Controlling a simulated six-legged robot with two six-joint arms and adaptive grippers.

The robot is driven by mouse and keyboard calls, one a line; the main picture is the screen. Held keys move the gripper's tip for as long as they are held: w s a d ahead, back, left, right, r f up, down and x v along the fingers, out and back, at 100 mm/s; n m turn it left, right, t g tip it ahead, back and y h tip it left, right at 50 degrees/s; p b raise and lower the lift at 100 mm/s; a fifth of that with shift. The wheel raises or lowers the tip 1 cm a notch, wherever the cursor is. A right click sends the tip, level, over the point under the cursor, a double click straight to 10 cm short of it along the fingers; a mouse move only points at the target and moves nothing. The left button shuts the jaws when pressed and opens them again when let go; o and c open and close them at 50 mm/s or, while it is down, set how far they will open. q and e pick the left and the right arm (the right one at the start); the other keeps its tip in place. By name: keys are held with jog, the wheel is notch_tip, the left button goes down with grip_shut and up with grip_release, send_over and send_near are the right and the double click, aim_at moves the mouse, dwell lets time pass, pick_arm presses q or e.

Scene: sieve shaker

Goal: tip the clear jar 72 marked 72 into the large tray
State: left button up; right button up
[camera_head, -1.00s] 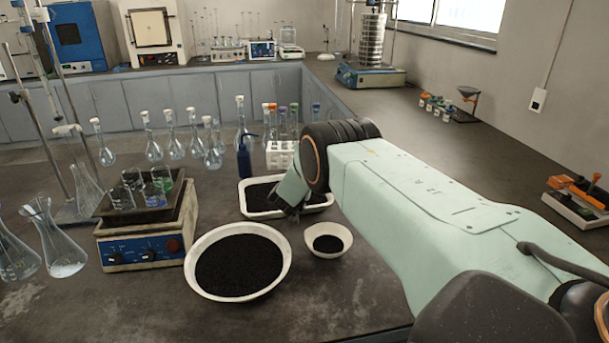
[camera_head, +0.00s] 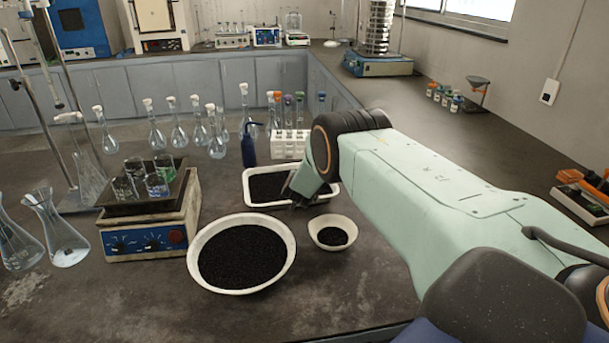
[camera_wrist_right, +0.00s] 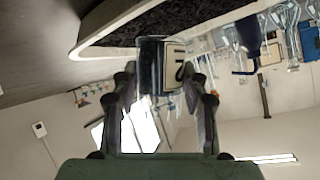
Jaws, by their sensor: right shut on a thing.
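The large tray (camera_head: 262,204) is white and rectangular, filled with black granules, and sits on the dark bench in the middle of the head view. My right gripper (camera_head: 303,197) is over its right part, mostly hidden behind its own arm. In the right wrist view, which shows the room upside down, my right gripper (camera_wrist_right: 165,85) is shut on the clear jar 72 (camera_wrist_right: 150,68). A white label with dark digits, partly readable, shows on the jar. The tray (camera_wrist_right: 95,47) appears close by it. My left gripper is out of view.
A large round bowl (camera_head: 197,277) and a small bowl (camera_head: 316,238), both with black granules, stand in front of the tray. A blue bottle (camera_head: 248,150) and a white tube rack (camera_head: 290,150) stand behind it. A hotplate (camera_head: 150,236) with beakers is at left.

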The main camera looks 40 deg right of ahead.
jog(key=shift+w+r+m+y, duration=0.15)
jog(key=shift+r+m+y, duration=0.1)
jog(key=shift+m+y, duration=0.15)
jog(key=shift+d+f+m+y, duration=0.15)
jog(key=shift+m+y, duration=0.15)
jog(key=shift+m, duration=0.1)
jog(key=shift+w+t, duration=0.1)
jog(key=shift+t, duration=0.2)
jog(key=shift+a+m+y+b, duration=0.3)
jog(key=shift+m+y+b, duration=0.1)
jog(key=shift+b, duration=0.6)
jog(key=b, duration=0.3)
jog(key=shift+d+m+t+y, duration=0.1)
jog(key=shift+m+t+y, duration=0.2)
jog(key=shift+b, duration=1)
jog(key=m+y+b, duration=0.1)
jog(key=b, duration=0.4)
jog(key=shift+t+b, duration=0.4)
jog(key=m+y+b, duration=0.1)
jog(key=b, duration=1.1)
jog(key=shift+f+m+t, duration=0.1)
jog(key=shift+m+t, duration=0.2)
jog(key=shift+t, duration=0.1)
jog(key=shift+y, duration=0.3)
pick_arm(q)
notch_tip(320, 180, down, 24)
pick_arm(e)
jog(key=shift+d, duration=0.15)
jog(key=shift+m, duration=0.3)
